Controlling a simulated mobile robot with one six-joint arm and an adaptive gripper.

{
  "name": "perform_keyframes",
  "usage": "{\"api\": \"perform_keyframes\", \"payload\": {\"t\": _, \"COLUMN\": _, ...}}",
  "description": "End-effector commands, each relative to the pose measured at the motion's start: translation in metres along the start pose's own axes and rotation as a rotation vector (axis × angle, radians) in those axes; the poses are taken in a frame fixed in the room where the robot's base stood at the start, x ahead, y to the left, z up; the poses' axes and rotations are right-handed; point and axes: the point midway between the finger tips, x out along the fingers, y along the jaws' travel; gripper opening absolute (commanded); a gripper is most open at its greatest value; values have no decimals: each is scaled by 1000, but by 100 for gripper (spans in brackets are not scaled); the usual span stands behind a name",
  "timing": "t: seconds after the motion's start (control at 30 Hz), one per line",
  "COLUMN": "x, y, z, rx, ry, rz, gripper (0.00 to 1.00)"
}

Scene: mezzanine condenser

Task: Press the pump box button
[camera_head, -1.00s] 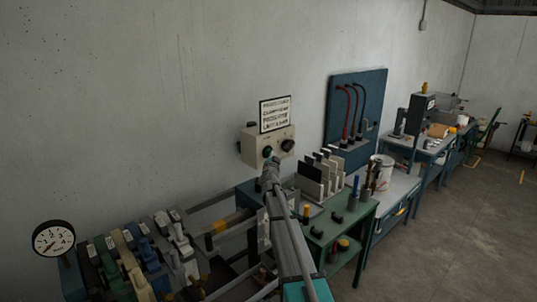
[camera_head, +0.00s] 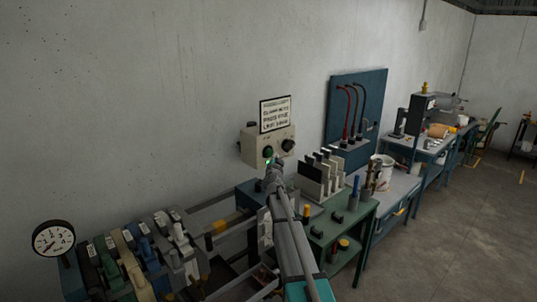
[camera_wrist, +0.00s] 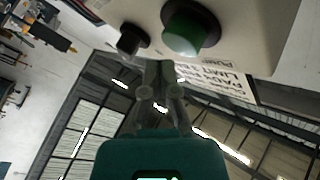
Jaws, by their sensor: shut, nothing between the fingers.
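The pump box (camera_head: 255,145) is a pale box on the wall below a sign. It has a green button (camera_head: 268,151) and a dark knob (camera_head: 288,146) on its front. In the wrist view the green button (camera_wrist: 190,28) is large at the top, with the black knob (camera_wrist: 132,40) to its left. My gripper (camera_head: 275,161) is shut and empty, just below the button. In the wrist view my gripper's fingertips (camera_wrist: 159,68) appear below and left of the button, apart from it in the picture. A small bright green spot shows below the button in the head view.
A green bench (camera_head: 352,222) with upright plates and small parts stands right of my arm. A blue panel (camera_head: 343,110) with red and black hoses hangs on the wall. Levers (camera_head: 130,262) and a round gauge (camera_head: 53,239) are at lower left. Floor is open at right.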

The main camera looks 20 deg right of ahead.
Motion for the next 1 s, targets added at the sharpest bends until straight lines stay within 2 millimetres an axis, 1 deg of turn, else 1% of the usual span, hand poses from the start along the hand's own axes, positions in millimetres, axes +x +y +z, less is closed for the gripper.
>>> {"api": "perform_keyframes", "payload": {"t": 0.37, "x": -2, "y": 2, "z": -2, "rx": 0, "ry": 1, "rz": 1, "gripper": 0}}
{"api": "perform_keyframes", "payload": {"t": 1.0, "x": -33, "y": 23, "z": -23, "rx": 0, "ry": 1, "rz": 1, "gripper": 0}}
